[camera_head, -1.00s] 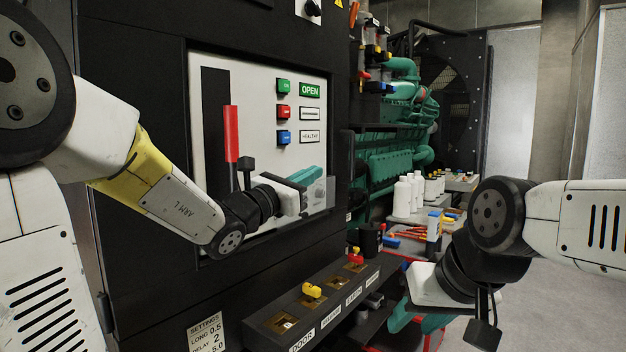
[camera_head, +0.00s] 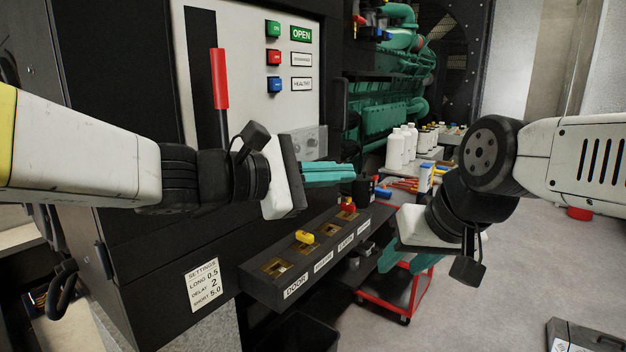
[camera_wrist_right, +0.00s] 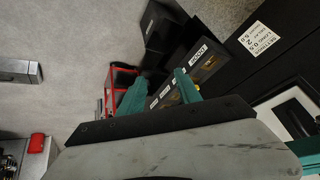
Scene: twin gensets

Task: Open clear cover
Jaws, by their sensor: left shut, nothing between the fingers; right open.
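A clear cover (camera_head: 309,143) shows as a see-through grey patch at the lower right of the pale switch panel (camera_head: 256,30). Faint round shapes show through it. Its lower part is hidden behind my left gripper, and I cannot tell whether it is shut or swung out. My left gripper (camera_head: 350,172) is shut and empty, its teal fingers pointing right, just below the cover in the picture. I cannot tell whether they touch. My right gripper (camera_head: 392,264) is open and empty, low in front of the shelf. It also shows in the right wrist view (camera_wrist_right: 158,92).
The panel carries a red handle (camera_head: 220,78) and green, red and blue buttons. A black key ledge (camera_head: 262,289) with yellow and red keys juts out below. White bottles (camera_head: 396,148) and a red cart (camera_head: 407,304) stand to the right. Floor at far right is mostly clear.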

